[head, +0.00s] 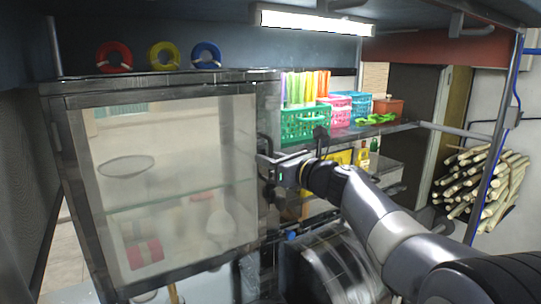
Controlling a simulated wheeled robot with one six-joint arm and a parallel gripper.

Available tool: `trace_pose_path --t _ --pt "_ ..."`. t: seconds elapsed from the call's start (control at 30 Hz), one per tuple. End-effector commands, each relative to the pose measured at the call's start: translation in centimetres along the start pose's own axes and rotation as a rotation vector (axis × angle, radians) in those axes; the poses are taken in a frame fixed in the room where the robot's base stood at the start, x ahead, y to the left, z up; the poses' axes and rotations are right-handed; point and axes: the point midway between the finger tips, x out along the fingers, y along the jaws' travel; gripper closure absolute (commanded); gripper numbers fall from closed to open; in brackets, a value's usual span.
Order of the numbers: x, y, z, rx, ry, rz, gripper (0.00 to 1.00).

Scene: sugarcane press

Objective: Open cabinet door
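The cabinet (262,92) stands at the left in the head view, with a dark metal frame. Its glass door (180,175) looks shut, and shelves with a few items show through the pane. My gripper (264,162) is at the right edge of the door, by the dark upright of the frame. The fingertips are small and partly lost against the dark metal, so I cannot tell whether they touch a handle or how far apart they are. My arm reaches in from the lower right.
Red, yellow and blue rings (163,55) are above the cabinet. A green basket (305,124) and other baskets stand on a shelf right of the cabinet. A metal drum-like machine (335,268) is below my arm. Cane stalks (482,188) are stacked at the far right.

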Motion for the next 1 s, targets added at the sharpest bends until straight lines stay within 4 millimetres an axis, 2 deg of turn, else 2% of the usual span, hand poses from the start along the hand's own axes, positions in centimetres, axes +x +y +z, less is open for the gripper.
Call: trace_pose_path --t 0.27,0.6,1.0 --pt "0.18 -0.01 -0.06 0.0 0.0 0.0 0.75" --pt "0.16 0.0 -0.05 0.0 0.0 0.0 1.0" --pt "0.14 0.01 -0.05 0.0 0.0 0.0 1.0"
